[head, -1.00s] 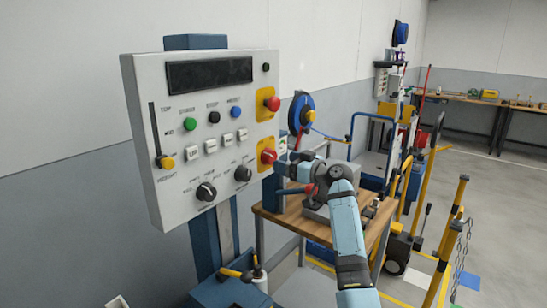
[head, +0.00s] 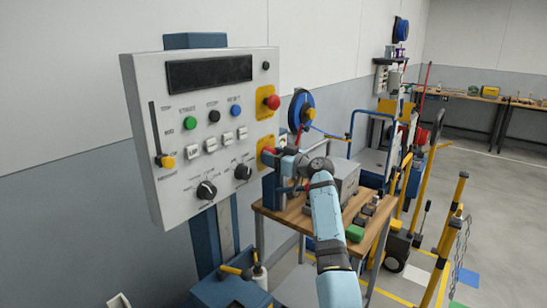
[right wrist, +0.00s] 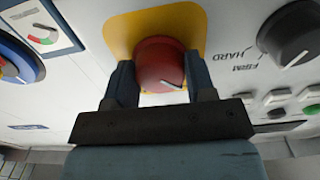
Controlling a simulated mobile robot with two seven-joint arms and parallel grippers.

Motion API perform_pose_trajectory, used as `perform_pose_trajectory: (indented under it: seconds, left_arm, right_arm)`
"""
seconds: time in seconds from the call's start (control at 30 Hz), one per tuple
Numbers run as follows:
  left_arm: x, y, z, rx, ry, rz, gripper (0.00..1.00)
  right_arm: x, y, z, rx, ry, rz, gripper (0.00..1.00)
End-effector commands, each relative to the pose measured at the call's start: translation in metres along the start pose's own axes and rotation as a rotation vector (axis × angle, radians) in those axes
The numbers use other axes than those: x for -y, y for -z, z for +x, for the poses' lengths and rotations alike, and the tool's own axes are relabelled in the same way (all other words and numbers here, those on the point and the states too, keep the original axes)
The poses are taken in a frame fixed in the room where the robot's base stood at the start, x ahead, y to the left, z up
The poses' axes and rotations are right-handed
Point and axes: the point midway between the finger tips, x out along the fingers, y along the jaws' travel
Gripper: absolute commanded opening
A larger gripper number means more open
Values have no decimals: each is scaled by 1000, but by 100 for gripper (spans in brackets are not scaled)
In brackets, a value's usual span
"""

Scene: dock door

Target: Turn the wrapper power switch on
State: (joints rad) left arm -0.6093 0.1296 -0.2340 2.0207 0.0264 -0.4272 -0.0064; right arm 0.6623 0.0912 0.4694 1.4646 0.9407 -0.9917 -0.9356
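The grey-white control panel (head: 150,110) stands on a blue post at the left in the head view. The lower red knob (head: 268,152) sits on a yellow plate at its right edge, partly covered by my right gripper (head: 279,157). In the right wrist view the red knob (right wrist: 159,64) is between the two dark fingers of my right gripper (right wrist: 160,80). Both fingers appear to touch its sides. A pale pointer line on the knob slants to the lower right there. No label reading wrapper power is legible. My left gripper is not in view.
An upper red button (head: 273,102) on a yellow plate is above the knob. A black dial (head: 243,172) is close on the left. A wooden-topped table (head: 295,216) holding a grey machine stands right of the panel. Yellow posts and a chain are farther right.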

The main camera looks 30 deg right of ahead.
Motion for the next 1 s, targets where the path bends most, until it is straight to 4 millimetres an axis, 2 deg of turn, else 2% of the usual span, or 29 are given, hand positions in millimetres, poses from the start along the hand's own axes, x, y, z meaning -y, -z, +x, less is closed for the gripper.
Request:
perform_pose_trajectory:
  seconds: [0.27, 0.47, 1.0]
  left_arm:
    - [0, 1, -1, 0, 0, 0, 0]
    - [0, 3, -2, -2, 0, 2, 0]
    - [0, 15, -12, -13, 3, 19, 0]
  right_arm:
    - [0, 0, 0, 1, 1, 35, 27]
    - [1, 0, 0, 2, 2, 138, 27]
    - [0, 2, 0, 3, 0, 631, 27]
